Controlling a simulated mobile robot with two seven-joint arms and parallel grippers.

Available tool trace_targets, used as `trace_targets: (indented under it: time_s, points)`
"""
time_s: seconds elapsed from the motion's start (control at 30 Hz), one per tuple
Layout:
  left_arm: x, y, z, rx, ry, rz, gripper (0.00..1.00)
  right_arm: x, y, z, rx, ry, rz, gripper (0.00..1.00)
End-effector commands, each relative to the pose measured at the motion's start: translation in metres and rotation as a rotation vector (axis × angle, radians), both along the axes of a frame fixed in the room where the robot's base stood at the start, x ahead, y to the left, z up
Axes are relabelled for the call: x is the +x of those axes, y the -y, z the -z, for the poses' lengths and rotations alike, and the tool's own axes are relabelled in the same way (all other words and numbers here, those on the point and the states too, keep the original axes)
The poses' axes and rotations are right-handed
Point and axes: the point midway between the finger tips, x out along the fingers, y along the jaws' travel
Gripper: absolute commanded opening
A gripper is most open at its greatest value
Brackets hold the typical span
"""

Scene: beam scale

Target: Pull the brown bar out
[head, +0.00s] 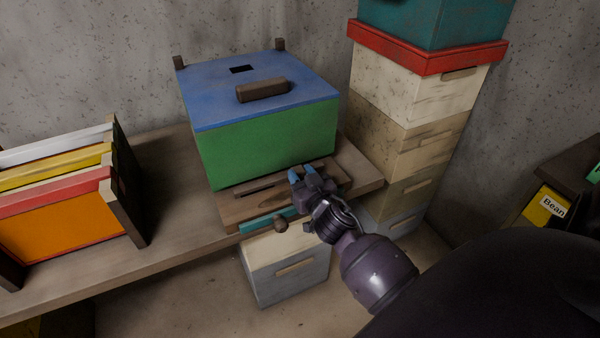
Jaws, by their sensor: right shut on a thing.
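The brown bar (258,188) is a long dark strip lying along the bottom front of the green box (268,146), just above the wooden base board (245,208). My right gripper (303,173) comes in from the lower right, with its bluish fingertips at the bar's right part. It is shut on the bar; the fingers hide the gripped stretch. The bar appears to lie close along the box front; any gap behind it is too small to tell. My left gripper is not in view.
A blue lid (215,93) with a brown handle (263,90) covers the green box. A stack of pale boxes (415,95) stands close on the right. Coloured frames (65,220) stand in a rack on the left.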

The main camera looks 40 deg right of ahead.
Motion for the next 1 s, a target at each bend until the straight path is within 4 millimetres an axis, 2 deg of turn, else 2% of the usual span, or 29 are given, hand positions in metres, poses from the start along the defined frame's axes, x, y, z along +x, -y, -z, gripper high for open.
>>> trace_targets:
  time_s: [0.7, 1.0]
  points:
    - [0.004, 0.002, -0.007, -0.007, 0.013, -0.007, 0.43, -0.022, -0.005, 0.0, 0.0, -0.001, 0.0, 0.1]
    - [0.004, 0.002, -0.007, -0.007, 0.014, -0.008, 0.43, -0.024, -0.006, 0.001, -0.001, -0.001, 0.0, 0.1]
